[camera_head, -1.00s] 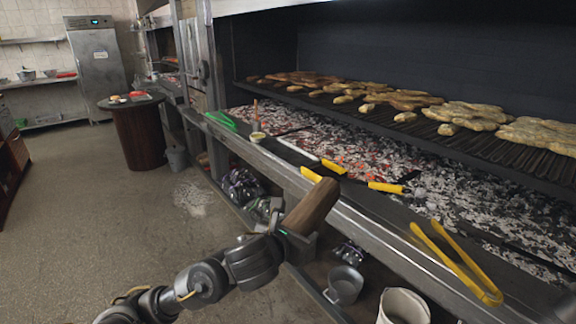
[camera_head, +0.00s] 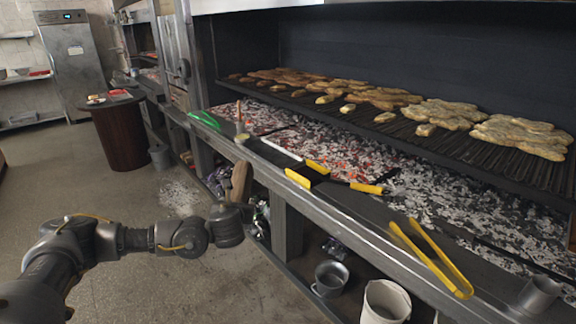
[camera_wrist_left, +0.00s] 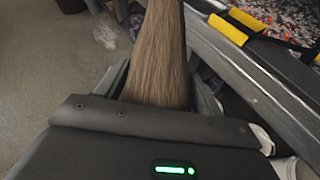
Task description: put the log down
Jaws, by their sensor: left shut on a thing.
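A brown wooden log (camera_head: 240,182) stands roughly upright in my left gripper (camera_head: 244,208), just in front of the grill's metal front ledge. My left gripper is shut on the log's near end. The log also shows in the left wrist view (camera_wrist_left: 160,55), running away from the jaws (camera_wrist_left: 160,98) beside the ledge. In the head view its lower end is hidden by the gripper. My right gripper is not in view.
The grill's metal ledge (camera_head: 330,208) carries yellow-handled tools (camera_head: 368,188), yellow tongs (camera_head: 430,258) and green tongs (camera_head: 204,119). Embers (camera_head: 440,195) glow behind it. Below are a metal pot (camera_head: 331,277) and a white bucket (camera_head: 386,302). The floor (camera_head: 120,205) at left is clear.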

